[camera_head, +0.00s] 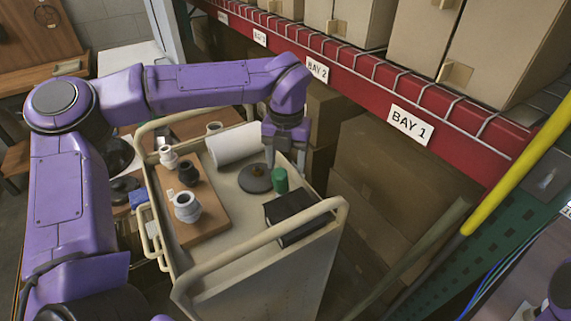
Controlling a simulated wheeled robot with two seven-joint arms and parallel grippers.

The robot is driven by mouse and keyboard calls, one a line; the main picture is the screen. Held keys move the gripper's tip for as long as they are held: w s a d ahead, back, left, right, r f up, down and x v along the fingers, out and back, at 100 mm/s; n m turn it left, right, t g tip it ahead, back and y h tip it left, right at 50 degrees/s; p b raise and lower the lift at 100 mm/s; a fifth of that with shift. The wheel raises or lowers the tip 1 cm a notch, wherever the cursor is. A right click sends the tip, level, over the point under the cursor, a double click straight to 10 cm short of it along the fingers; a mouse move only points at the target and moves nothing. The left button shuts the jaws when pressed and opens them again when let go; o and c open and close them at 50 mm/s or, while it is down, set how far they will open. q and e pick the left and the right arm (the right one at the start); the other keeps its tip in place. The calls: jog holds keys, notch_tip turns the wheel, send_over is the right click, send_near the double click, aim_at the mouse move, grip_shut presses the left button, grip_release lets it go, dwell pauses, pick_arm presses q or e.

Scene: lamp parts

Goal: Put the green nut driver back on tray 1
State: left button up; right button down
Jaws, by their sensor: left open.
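The green nut driver seems to be the short green cylinder (280,180) standing on the cream cart's top (240,187), between a dark round disc and a black box. My left gripper (286,163) is open and points down just above and beside it. I cannot tell whether the fingers stand around it or behind it. No label reading tray 1 can be made out. A brown board (211,222) lies on the left of the cart top. My right gripper is out of view.
The board holds white fittings (187,206) and a dark one (188,174). A white roll (234,144), the dark disc (255,178) and the black box (292,212) share the cart top. Raised rails (262,245) edge the cart. A red shelf beam (400,112) with cartons runs behind.

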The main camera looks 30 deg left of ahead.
pick_arm(q)
notch_tip(320, 180, up, 11)
jog(key=shift+f+b, duration=0.15)
jog(key=shift+b, duration=0.25)
jog(key=shift+s+f, duration=0.1)
dwell(0.3)
